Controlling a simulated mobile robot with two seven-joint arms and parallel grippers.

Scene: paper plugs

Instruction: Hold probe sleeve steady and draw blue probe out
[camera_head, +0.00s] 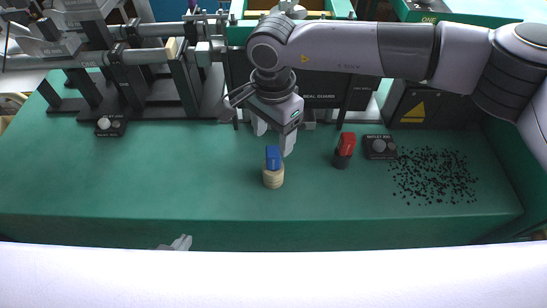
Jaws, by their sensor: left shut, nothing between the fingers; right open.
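The blue probe (273,155) stands upright in a pale, ringed probe sleeve (273,179) on the green bench. Only the blue upper part of the probe shows; its lower part is hidden in the sleeve. My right gripper (274,140) is open and points down just above and behind the blue probe, with nothing held. Whether a finger touches the probe cannot be told. My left gripper (180,243) is shut and empty, low in the picture near the front edge of the bench, well apart from the sleeve. My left arm hides most of it.
A red block (346,142) stands in a black holder (341,160) to the right. A pile of black bits (434,176) lies at the far right. Small black units with knobs (379,147) and dark machinery (140,70) line the back. The bench's left and front are clear.

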